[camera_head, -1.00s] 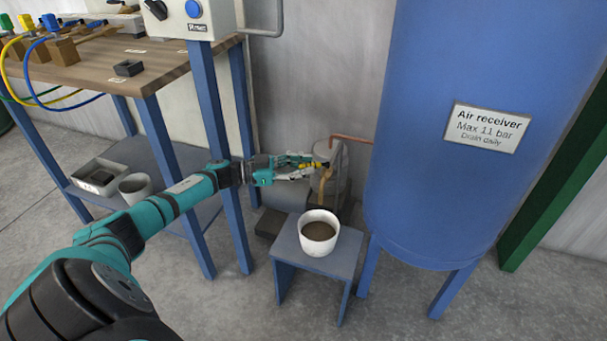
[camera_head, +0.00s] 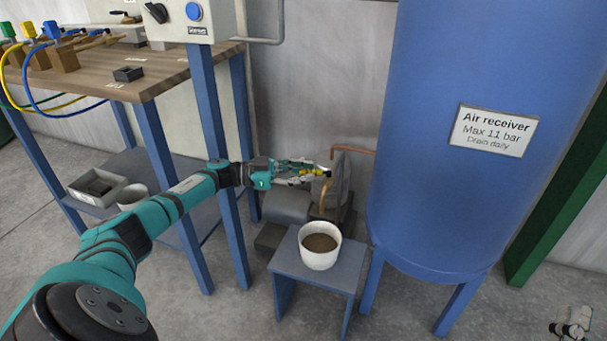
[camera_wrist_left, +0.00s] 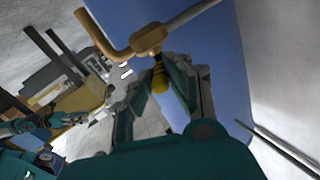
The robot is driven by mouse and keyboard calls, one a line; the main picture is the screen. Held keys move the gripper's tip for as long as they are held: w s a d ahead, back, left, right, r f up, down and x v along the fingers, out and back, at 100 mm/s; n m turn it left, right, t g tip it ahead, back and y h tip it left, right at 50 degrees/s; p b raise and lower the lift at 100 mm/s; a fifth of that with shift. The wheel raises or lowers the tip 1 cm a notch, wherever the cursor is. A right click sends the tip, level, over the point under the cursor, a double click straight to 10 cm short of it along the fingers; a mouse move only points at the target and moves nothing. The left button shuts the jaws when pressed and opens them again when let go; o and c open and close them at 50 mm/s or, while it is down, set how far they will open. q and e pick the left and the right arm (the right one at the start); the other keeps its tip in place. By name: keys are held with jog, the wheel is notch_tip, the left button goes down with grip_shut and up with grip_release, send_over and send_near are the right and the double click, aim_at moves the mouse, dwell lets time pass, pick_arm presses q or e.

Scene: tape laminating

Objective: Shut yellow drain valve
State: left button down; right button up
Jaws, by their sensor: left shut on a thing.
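The yellow drain valve handle (camera_wrist_left: 160,80) sits between the fingertips of my left gripper (camera_wrist_left: 168,72) in the left wrist view. The fingers are shut on it. It joins a brass valve body (camera_wrist_left: 149,39) with a curved spout. In the head view, my left gripper (camera_head: 318,170) reaches in from the left to the valve, and only a small yellow part (camera_head: 327,172) shows past the fingers. The brass spout (camera_head: 323,195) hangs down below. My right gripper (camera_head: 572,323) shows small at the bottom right, away from the valve; its jaw state is unclear.
A white cup (camera_head: 320,257) of brown contents stands on a blue stool (camera_head: 345,272) below the spout. The blue air receiver (camera_head: 450,200) stands to the right. The wooden-topped bench (camera_head: 170,68) stands to the left, with its blue legs near my left arm.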

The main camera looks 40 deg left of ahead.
pick_arm(q)
jog(key=shift+a+r, duration=0.1)
jog(key=c, duration=1.3)
grip_release()
jog(key=shift+o, duration=0.2)
jog(key=v, duration=1.2)
